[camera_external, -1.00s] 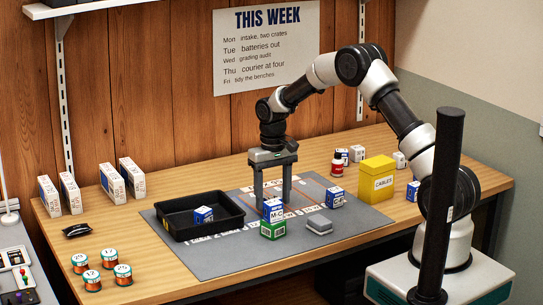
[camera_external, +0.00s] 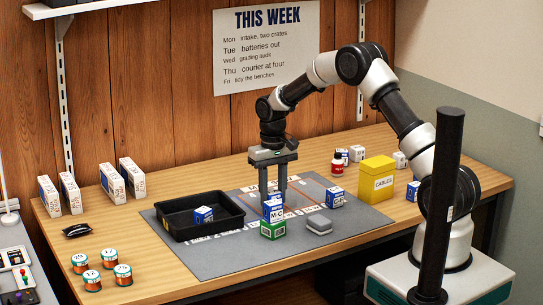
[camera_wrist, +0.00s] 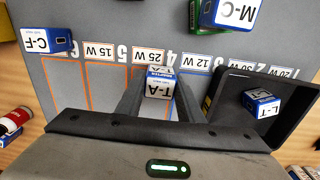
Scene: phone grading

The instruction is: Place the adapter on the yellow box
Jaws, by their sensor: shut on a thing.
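My gripper (camera_external: 273,194) reaches down over the grey mat and is shut on a small white-and-blue adapter box marked T-A (camera_wrist: 158,87), which shows between its fingers in the wrist view.
An M-C box (camera_external: 273,212) sits on a green box (camera_external: 273,231) close in front of my gripper. A black tray (camera_external: 178,232) holding an L-T box (camera_wrist: 262,103) is at left. A C-F box (camera_external: 335,198) and a grey block (camera_external: 319,226) lie at right.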

